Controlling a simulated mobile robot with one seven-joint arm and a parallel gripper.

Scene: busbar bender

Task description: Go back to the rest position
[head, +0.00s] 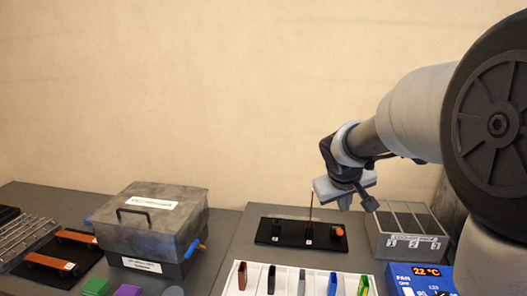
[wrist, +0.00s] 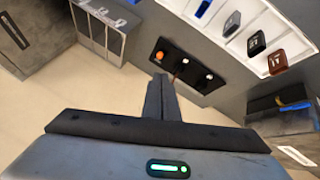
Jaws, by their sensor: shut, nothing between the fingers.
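My gripper (head: 369,203) hangs in the air at the right of the head view, above the back of the bench. Its dark fingers are together and empty; they also show in the wrist view (wrist: 158,82). Below and left of it is a black base plate (head: 267,232) with a thin upright reddish rod (head: 310,208) and an orange knob (head: 338,231). The plate also shows beyond the fingertips in the wrist view (wrist: 203,86), where the fingers partly cover it. The gripper looks apart from everything.
A grey three-compartment bin (head: 408,240) stands close below right of the gripper. A lidded grey box (head: 150,225) and copper bars (head: 75,237) are at left. Air above the bench is clear.

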